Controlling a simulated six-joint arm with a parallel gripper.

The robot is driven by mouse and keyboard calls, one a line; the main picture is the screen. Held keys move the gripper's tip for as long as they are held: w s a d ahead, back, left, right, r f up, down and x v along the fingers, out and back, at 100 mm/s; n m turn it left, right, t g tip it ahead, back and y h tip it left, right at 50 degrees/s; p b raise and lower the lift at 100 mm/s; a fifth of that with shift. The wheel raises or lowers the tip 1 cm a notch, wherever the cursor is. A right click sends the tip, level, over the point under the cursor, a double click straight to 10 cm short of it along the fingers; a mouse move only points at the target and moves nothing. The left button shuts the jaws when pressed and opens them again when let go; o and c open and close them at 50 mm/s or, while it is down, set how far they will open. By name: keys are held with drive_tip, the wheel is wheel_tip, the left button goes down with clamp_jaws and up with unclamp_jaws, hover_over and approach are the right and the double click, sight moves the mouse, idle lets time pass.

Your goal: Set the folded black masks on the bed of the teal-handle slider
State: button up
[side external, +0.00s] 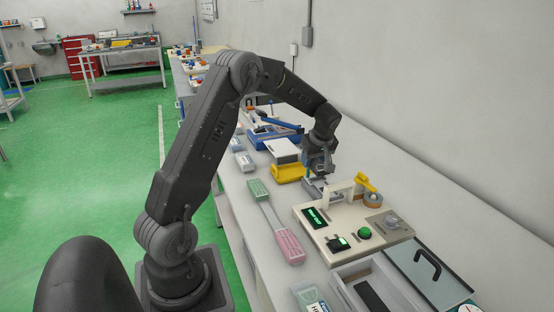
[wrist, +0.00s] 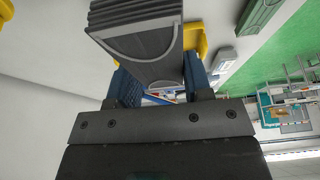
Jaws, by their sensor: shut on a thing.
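My gripper (side external: 318,172) is low over the bench, beyond the cream machine. In the wrist view my gripper (wrist: 160,78) has its two blue fingers on either side of a dark grey, ridged piece (wrist: 135,38) with a pale curved line. It looks like the folded black masks, and the fingers are shut on it. In the side view the arm and fingers mostly hide it.
A white tray (side external: 345,290) sits nearest.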

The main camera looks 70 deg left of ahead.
sight(321, 185)
drive_tip(key=w, duration=0.1)
drive_tip(key=w+d, duration=0.1)
drive_tip(key=w+d+f, duration=0.1)
drive_tip(key=shift+w, duration=0.2)
drive_tip(key=shift+a+f, duration=0.1)
drive_tip(key=shift+f, duration=3.2)
drive_tip(key=shift+f, duration=0.25)
drive_tip(key=o, duration=0.9)
drive_tip(key=shift+o, duration=0.2)
drive_tip(key=shift+r, duration=0.15)
drive_tip(key=shift+r, duration=0.9)
